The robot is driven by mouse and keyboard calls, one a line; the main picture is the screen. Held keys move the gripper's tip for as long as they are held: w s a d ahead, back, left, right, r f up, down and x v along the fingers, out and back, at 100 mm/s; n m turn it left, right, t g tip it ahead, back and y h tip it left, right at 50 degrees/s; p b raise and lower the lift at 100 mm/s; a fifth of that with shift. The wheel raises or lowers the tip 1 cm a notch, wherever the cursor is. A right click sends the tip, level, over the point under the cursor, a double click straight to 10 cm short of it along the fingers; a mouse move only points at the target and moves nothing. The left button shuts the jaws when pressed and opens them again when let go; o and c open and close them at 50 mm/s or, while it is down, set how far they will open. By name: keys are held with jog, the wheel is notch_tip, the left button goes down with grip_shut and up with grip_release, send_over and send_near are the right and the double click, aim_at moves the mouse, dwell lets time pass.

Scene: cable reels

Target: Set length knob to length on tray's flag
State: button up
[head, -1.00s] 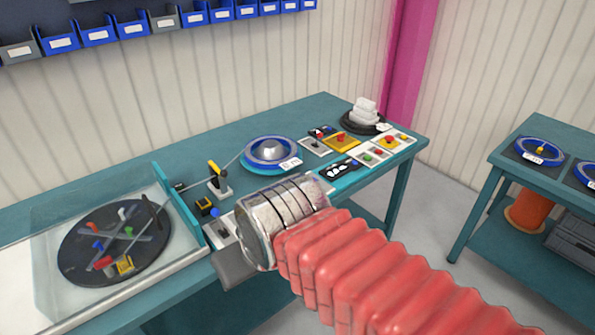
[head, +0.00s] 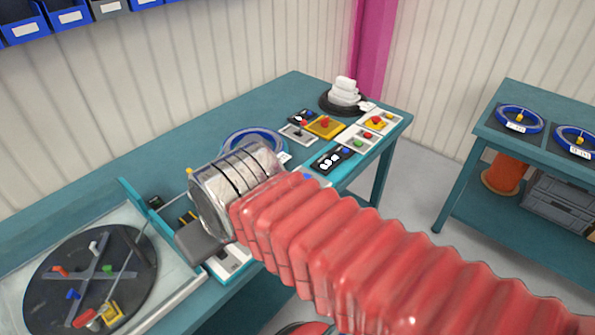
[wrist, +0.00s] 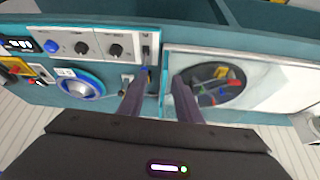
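In the wrist view, two dark round knobs (wrist: 82,47) (wrist: 116,50) sit on a light control panel (wrist: 99,38), beyond my fingers and to the left. Their settings are too small to read. My gripper (wrist: 162,84) is open and empty, its dark fingers apart over the bench strip between panel and turntable. A blue reel (wrist: 92,82) with a white flag (wrist: 65,72) lies left of the fingers; the flag's writing is unreadable. In the head view this reel (head: 238,134) is partly hidden by my wrist, which also covers the knobs.
The turntable (head: 40,300) with coloured parts lies at left. A black display (head: 332,158), a yellow box (head: 326,126) and button boxes (head: 362,137) stand on the bench. Flagged reels (head: 519,121) (head: 577,139) lie on the right table. A white stack (head: 344,92) stands at the back.

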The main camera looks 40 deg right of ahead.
jog(key=shift+o, duration=0.6)
jog(key=shift+w, duration=0.1)
jog(key=o, duration=0.3)
jog(key=shift+w+d+r, duration=0.1)
jog(key=shift+w+d, duration=0.25)
jog(key=shift+o, duration=0.3)
jog(key=w+d, duration=0.6)
jog(key=d, duration=0.1)
jog(key=shift+d+g, duration=0.25)
jog(key=shift+g, duration=0.15)
jog(key=w+d+f, duration=0.1)
jog(key=d+f, duration=0.2)
jog(key=d, duration=0.7)
jog(key=w+d+f, duration=0.1)
jog(key=d+f, duration=0.2)
jog(key=d, duration=0.7)
jog(key=w+d+f+m, duration=0.1)
jog(key=w+d+f, duration=0.1)
jog(key=d, duration=0.9)
jog(key=shift+f, duration=0.4)
jog(key=shift+w+d+f, duration=0.1)
